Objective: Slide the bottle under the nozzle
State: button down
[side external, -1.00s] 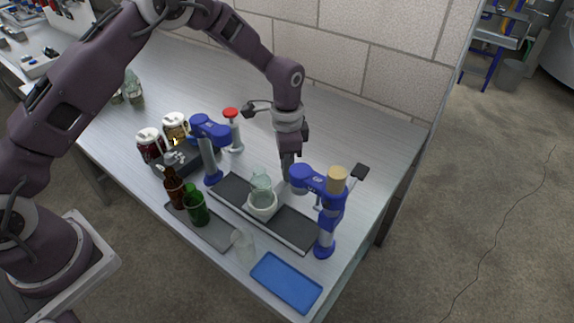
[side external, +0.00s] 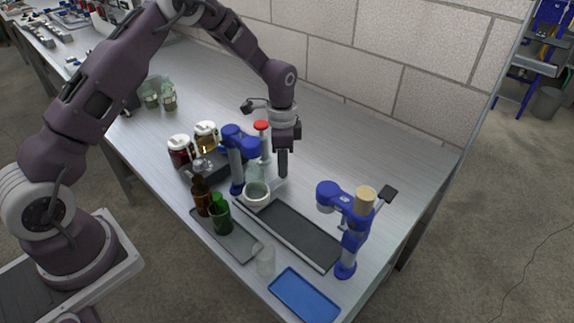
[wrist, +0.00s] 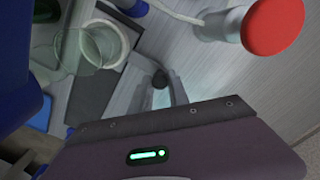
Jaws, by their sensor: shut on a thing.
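The clear bottle (side external: 255,174) stands in a white ring-shaped carrier (side external: 257,197) at the left end of a dark track (side external: 300,233). Both show in the wrist view, the carrier's rim (wrist: 118,40) and the glass of the bottle (wrist: 76,47). The left blue stand's head (side external: 238,138), apparently the nozzle's, is close above the bottle; the nozzle tip is hidden. My gripper (side external: 282,175) is just right of the carrier, shut on what looks like its handle; a dark knob (wrist: 160,79) shows at my fingertips in the wrist view.
A red-topped post (side external: 261,128) stands close behind my gripper. Brown (side external: 201,197) and green bottles (side external: 220,215) stand in front of the track. A second blue stand (side external: 352,228) with a lever is at the track's right end. A blue tray (side external: 303,296) lies at the front.

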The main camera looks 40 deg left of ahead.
jog(key=shift+a, duration=0.3)
jog(key=c, duration=1.4)
grip_release()
jog(key=shift+c, duration=0.2)
jog(key=shift+o, duration=0.9)
jog(key=shift+d, duration=0.1)
notch_tip(320, 180, up, 7)
jog(key=shift+r, duration=0.1)
jog(key=shift+r, duration=0.1)
